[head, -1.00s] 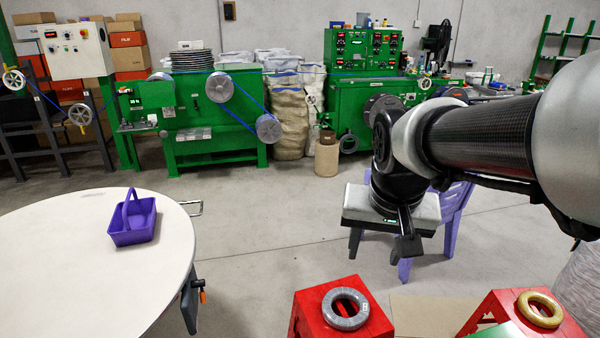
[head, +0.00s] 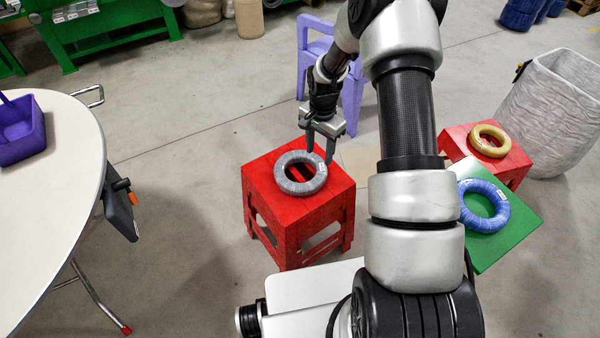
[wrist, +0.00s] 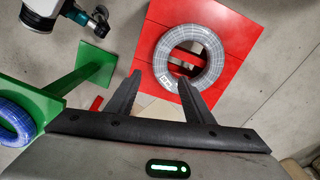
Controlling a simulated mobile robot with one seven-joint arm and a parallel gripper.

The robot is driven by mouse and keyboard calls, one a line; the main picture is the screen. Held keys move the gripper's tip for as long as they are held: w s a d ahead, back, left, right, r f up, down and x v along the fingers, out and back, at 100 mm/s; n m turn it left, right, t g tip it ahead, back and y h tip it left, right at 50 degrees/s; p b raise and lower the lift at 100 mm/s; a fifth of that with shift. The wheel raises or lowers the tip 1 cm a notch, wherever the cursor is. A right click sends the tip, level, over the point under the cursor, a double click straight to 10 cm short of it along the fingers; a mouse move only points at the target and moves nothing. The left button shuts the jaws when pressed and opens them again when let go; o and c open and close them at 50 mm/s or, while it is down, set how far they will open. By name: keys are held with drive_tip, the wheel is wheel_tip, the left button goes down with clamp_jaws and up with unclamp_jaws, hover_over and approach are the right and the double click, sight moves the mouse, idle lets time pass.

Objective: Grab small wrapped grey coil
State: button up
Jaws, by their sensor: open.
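The small wrapped grey coil (head: 300,173) lies flat on top of a red stool (head: 335,208) in the head view. It also shows in the wrist view (wrist: 190,31), beyond the fingertips, with a white label on its lower left edge. My gripper (head: 320,158) is open and empty, pointing down near the coil's right rim. In the wrist view its two fingers (wrist: 160,82) are spread, with the coil's near edge just ahead of the gap. I cannot tell how high the fingertips are above the coil.
A blue coil (head: 484,206) lies on a green stool (head: 520,222) to the right. A yellow coil (head: 489,141) lies on another red stool (head: 455,142). A round white table (head: 60,190) with a purple basket (head: 20,132) stands left. A purple chair (head: 352,85) stands behind.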

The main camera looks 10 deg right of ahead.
drive_tip(key=b, duration=0.1)
hover_over(316, 179)
wheel_tip(316, 179, down, 10)
drive_tip(key=shift+s+d+r, duration=0.1)
drive_tip(key=shift+d, duration=0.05)
wheel_tip(316, 179, down, 5)
drive_tip(key=shift+f+b, duration=0.1)
drive_tip(key=shift+b, duration=0.5)
clamp_jaws()
